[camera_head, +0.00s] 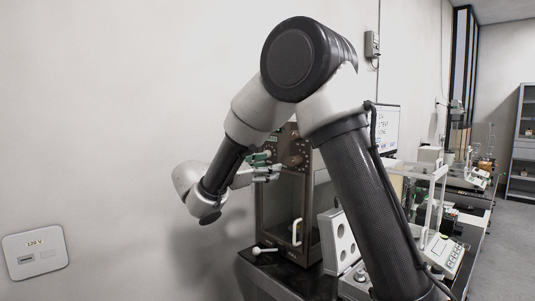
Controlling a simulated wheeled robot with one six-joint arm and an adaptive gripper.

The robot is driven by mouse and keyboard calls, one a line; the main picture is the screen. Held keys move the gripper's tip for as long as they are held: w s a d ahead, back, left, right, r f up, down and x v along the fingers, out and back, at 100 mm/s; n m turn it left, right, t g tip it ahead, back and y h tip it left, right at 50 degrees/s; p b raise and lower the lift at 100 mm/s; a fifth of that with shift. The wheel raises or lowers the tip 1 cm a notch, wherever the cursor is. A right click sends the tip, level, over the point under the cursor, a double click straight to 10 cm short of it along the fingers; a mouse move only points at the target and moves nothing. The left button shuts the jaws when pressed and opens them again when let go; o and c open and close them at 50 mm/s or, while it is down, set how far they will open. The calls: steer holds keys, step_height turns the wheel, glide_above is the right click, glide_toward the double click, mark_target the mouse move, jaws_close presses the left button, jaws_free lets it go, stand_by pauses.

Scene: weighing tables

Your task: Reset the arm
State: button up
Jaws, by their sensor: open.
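My gripper (267,166) shows near the middle of the head view, with green parts on its fingers. It is open, and I see nothing between its fingers. It is in front of the upper part of a brown cabinet with a glass door (286,205). My arm is bent high, with its elbow at the top of the view, and it hides part of the cabinet and the table behind it. I cannot tell whether the gripper touches the cabinet.
The cabinet stands on a dark table (292,283) along the wall. A balance with a glass enclosure and keypad (441,251) stands at right, with more equipment behind. A white wall panel (35,252) is at lower left. The floor at far right is clear.

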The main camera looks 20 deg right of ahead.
stand_by(0.6)
steer(key=s+d+f+m+g+y, duration=0.35)
steer(key=s+f, duration=0.25)
steer(key=s, duration=0.2)
steer(key=s+d+f+m+g+y, duration=0.3)
steer(key=s+f+m+y, duration=0.15)
steer(key=s+f, duration=0.25)
steer(key=s+d+r+m+t+y, duration=0.1)
steer(key=s+m+y, duration=0.3)
steer(key=s, duration=0.5)
steer(key=s+d+r+m+t+y, duration=0.1)
steer(key=s+r+m+t+y, duration=0.2)
steer(key=s+m, duration=0.3)
steer(key=s+y, duration=0.1)
steer(key=s, duration=0.1)
steer(key=shift+s+d+y, duration=0.3)
steer(key=shift+s+d, duration=0.05)
steer(key=shift+w, duration=0.1)
